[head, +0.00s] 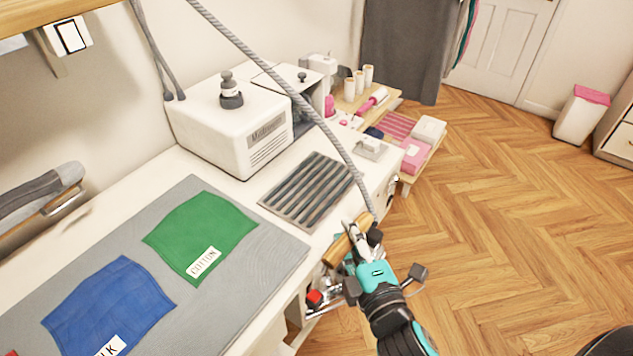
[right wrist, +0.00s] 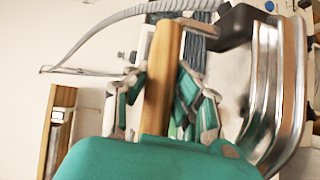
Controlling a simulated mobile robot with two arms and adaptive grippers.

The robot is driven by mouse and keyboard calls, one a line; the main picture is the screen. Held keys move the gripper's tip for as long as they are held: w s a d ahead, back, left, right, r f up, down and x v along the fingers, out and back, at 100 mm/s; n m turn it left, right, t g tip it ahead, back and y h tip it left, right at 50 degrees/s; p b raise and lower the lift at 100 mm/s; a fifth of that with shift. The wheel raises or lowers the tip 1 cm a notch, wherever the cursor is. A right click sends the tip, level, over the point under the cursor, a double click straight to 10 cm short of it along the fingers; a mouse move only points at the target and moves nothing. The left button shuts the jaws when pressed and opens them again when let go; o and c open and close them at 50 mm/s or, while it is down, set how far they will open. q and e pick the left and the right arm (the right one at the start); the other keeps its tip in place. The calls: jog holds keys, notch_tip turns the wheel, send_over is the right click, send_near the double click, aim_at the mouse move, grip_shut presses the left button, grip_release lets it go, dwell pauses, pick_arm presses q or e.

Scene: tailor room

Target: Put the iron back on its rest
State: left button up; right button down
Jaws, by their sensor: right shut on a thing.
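The iron's wooden handle (head: 345,243) is at the front edge of the white table, below the rest in the head view. My right gripper (head: 358,238) is shut on it. In the right wrist view the handle (right wrist: 164,75) runs between the fingers of the gripper (right wrist: 165,95), and the shiny metal body of the iron (right wrist: 262,85) is beside it on the right. In the head view most of the iron's body is hidden. The rest, a ridged metal rack (head: 312,190), lies empty on the table. My left gripper is not in view.
A grey hose (head: 290,92) hangs down to the iron, passing in front of a white boiler box (head: 235,125). A grey mat (head: 275,250) with green (head: 200,235) and blue (head: 108,305) cloths lies left of the rack. A small side table with pink boxes (head: 415,155) stands beyond.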

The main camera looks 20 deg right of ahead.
jog(key=w+a+r+y+b, duration=0.1)
jog(key=w+a+r, duration=0.2)
jog(key=w, duration=0.3)
jog(key=w+a+r, duration=0.2)
jog(key=w+r, duration=0.1)
jog(key=w, duration=0.4)
jog(key=w+d+f+p, duration=0.1)
jog(key=w+d+f, duration=0.1)
jog(key=w, duration=0.5)
jog(key=w+d+f+p, duration=0.1)
jog(key=w+d+f, duration=0.2)
jog(key=w+d, duration=0.2)
jog(key=shift+w+d+n, duration=0.25)
jog(key=shift+w+n, duration=0.05)
jog(key=shift+w, duration=0.8)
jog(key=c, duration=1.5)
grip_release()
jog(key=shift+f, duration=0.45)
jog(key=shift+c, duration=0.2)
jog(key=o, duration=0.4)
jog(key=shift+s+r, duration=0.1)
jog(key=shift+s, duration=0.1)
jog(key=s+r, duration=0.1)
jog(key=s, duration=1.1)
jog(key=shift+d+b, duration=0.3)
jog(key=shift+b, duration=0.15)
